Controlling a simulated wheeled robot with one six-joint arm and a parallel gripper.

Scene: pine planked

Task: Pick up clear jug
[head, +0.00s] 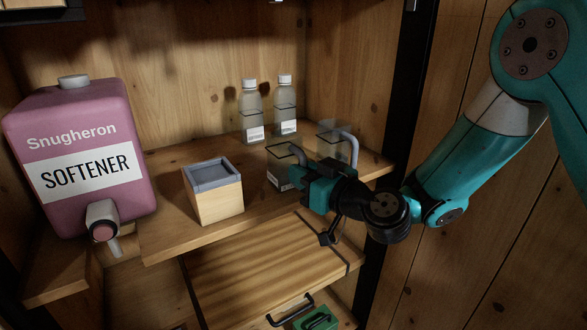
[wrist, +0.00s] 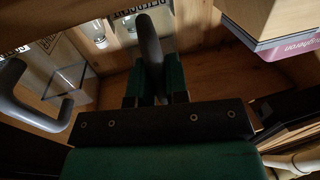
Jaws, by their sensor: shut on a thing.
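Two clear jugs with grey handles stand on the shelf. The left clear jug (head: 279,178) has a white label low on its front. My gripper (head: 303,174) is at its handle, partly covering the jug. In the wrist view, my gripper (wrist: 152,82) has its green fingers on both sides of the upright grey handle (wrist: 150,45), shut on it. The jug's body behind the handle is hard to make out there. The other clear jug (head: 340,150) stands just right of and behind my gripper; its handle also shows at the left of the wrist view (wrist: 36,98).
Two capped clear bottles (head: 251,112) stand at the back. A wooden box with a grey top (head: 213,190) and a pink softener container (head: 80,150) with a tap are to the left. Below the shelf is a slatted wooden surface (head: 260,262). A dark post (head: 405,90) stands at the right.

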